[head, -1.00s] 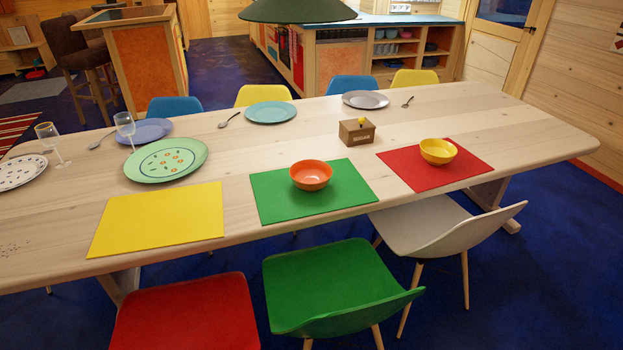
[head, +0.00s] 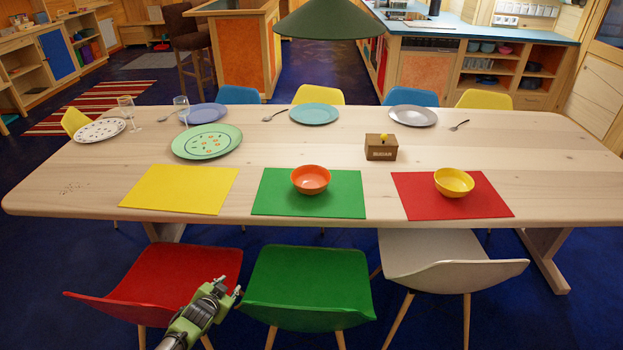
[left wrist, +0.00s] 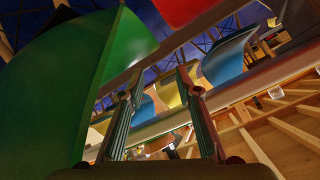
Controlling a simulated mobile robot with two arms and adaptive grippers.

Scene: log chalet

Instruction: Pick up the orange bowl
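The orange bowl (head: 310,179) stands upright on the green placemat (head: 270,203) near the front edge of the long wooden table (head: 100,180). Nothing is in it that I can see. My left gripper (head: 231,287) is in front of the table, low in the head view, between the red chair and the green chair. It is apart from the bowl, to its lower left. In the left wrist view its two fingers (left wrist: 160,82) are spread with nothing between them. The bowl cannot be made out in that view. My right gripper is not in view.
The red chair (head: 175,270), green chair (head: 306,280) and white chair (head: 440,258) line the near side. A yellow bowl (head: 454,182) stands on a red placemat. A sugar box (head: 381,147) sits behind. A green lamp (head: 328,20) hangs above. The yellow placemat (head: 180,188) is empty.

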